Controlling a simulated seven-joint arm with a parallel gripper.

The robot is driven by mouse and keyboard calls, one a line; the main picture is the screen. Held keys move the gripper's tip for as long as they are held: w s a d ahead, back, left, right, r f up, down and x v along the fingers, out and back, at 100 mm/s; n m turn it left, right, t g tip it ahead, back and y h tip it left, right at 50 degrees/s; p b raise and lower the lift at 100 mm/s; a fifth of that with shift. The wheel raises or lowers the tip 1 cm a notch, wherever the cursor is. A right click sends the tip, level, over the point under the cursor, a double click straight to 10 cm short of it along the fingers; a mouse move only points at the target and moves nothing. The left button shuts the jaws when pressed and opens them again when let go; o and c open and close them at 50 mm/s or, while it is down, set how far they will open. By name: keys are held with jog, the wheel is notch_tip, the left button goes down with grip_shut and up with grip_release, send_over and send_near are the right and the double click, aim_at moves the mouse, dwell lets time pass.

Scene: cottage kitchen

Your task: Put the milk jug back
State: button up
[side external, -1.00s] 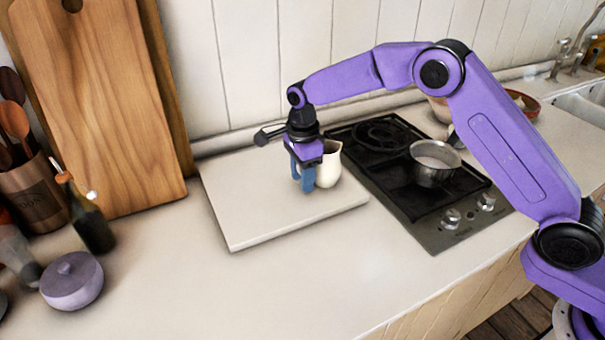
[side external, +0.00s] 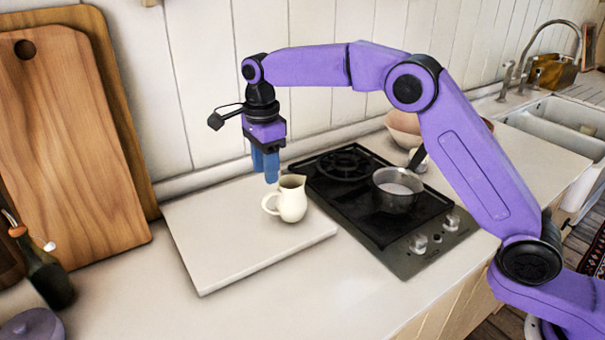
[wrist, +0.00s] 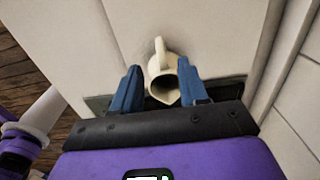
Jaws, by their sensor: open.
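The cream milk jug (side external: 291,203) stands upright on the pale board (side external: 205,262), near the board's right edge, with its handle to the left in the side view. My gripper (side external: 266,166) is open and empty, raised above and a little behind the jug, apart from it. In the wrist view the jug (wrist: 162,80) shows beyond and between the two blue fingertips of my gripper (wrist: 160,88), its mouth facing the camera and its handle pointing away. Its inside is dark and its contents cannot be told.
A black hob (side external: 340,190) adjoins the board on the right, with a steel saucepan (side external: 398,197) on it. Wooden cutting boards (side external: 70,150) lean on the wall at left, with a dark bottle (side external: 48,278) in front. The counter before the pale board is clear.

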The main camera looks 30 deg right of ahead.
jog(key=shift+r, duration=0.1)
jog(key=s+d+r+n, duration=0.1)
jog(key=s+d+n, duration=0.1)
jog(key=s+n, duration=0.6)
jog(key=s+d+r+n, duration=0.1)
jog(key=s+d+n, duration=0.1)
jog(key=s+n, duration=0.6)
jog(key=s+d+f+n, duration=0.2)
jog(key=s+d+n, duration=0.5)
jog(key=s, duration=0.5)
jog(key=s+d+f+n, duration=0.3)
jog(key=s+d+n, duration=0.4)
jog(key=s, duration=0.5)
jog(key=shift+s+d+n, duration=0.15)
jog(key=shift+d+n, duration=0.15)
jog(key=shift+d, duration=0.4)
